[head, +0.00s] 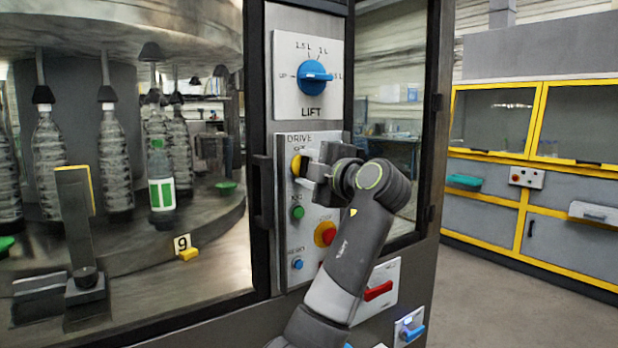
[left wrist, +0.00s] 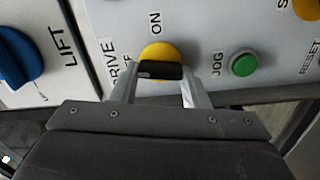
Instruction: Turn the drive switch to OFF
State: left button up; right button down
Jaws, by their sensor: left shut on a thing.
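The drive switch (head: 296,166) is a round yellow knob on the white DRIVE panel (head: 282,230), in the middle of the head view. In the left wrist view the yellow knob (left wrist: 158,50) has a black grip bar (left wrist: 160,70) with a pale mark near its left end. ON is printed above the knob there, and a partly covered label is at its left. My left gripper (left wrist: 160,84) is shut on the switch's black bar, one finger at each end. In the head view my left gripper (head: 308,172) covers part of the switch. My right gripper is not in view.
The blue LIFT knob (head: 313,76) is above. The green JOG button (head: 298,213), a red-and-yellow stop button (head: 325,234) and a blue RESET button (head: 297,264) are below. A dark door handle (head: 262,190) stands close on the left. Glass covers the bottle carousel.

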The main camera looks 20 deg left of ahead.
pick_arm(q)
jog(key=shift+n+b, duration=0.45)
jog(key=shift+n, duration=0.65)
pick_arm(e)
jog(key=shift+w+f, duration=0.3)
pick_arm(q)
jog(key=o, duration=1)
jog(key=shift+b+v, duration=1.45)
jog(key=shift+v, duration=7.2)
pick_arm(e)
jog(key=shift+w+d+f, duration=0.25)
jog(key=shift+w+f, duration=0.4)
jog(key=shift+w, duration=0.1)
pick_arm(q)
jog(key=shift+f, duration=0.15)
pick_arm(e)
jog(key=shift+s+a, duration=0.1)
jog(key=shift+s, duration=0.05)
